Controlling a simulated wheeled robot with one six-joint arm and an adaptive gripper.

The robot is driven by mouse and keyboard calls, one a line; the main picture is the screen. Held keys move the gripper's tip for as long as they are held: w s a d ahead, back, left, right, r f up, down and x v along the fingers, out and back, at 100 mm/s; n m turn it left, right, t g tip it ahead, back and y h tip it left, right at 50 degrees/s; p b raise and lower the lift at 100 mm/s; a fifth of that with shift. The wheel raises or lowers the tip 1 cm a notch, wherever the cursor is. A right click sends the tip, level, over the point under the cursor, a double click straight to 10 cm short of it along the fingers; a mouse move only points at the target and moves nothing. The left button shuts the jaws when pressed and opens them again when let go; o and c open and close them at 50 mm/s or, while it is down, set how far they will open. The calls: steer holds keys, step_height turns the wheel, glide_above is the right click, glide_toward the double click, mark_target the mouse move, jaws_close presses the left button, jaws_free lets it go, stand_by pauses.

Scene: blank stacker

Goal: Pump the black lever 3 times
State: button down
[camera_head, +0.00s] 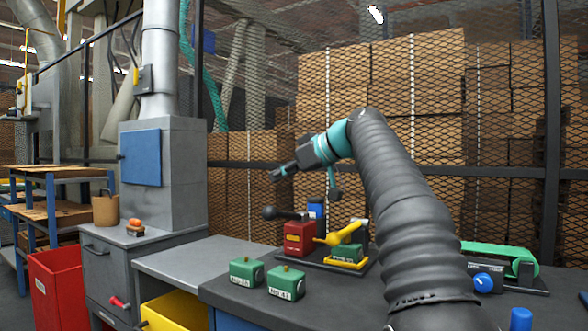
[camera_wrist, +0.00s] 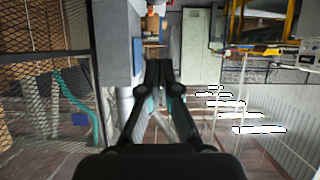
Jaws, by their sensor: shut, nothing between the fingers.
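The black lever (camera_head: 285,214) has a round black knob at its left end and sticks out leftward, roughly level, above a red block (camera_head: 299,237) on the workbench. My gripper (camera_head: 275,175) is above the lever's knob, apart from it, pointing left. Its fingers are shut and empty. In the wrist view the shut fingers (camera_wrist: 159,68) point out into the room, and the lever does not show there. A yellow lever (camera_head: 343,236) stands just right of the red block, over a green block (camera_head: 347,252) on a yellow base.
Two green blocks (camera_head: 246,271) (camera_head: 286,282) with labels sit at the bench's front. A green belt unit with a blue knob (camera_head: 483,282) is at right. A mesh fence (camera_head: 500,100) with stacked boxes stands behind. A grey cabinet (camera_head: 165,170) and a red bin (camera_head: 60,285) are at left.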

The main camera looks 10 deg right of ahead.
mark_target(274, 209)
steer(key=shift+w+a+f, duration=0.95)
steer(key=shift+f, duration=0.2)
steer(key=shift+s+d+f, duration=0.1)
steer(key=shift+s+f, duration=0.05)
steer(key=shift+f, duration=0.1)
steer(key=shift+d+f+b, duration=0.2)
steer(key=shift+f+b, duration=0.25)
steer(key=shift+f, duration=0.75)
steer(key=shift+s, duration=0.1)
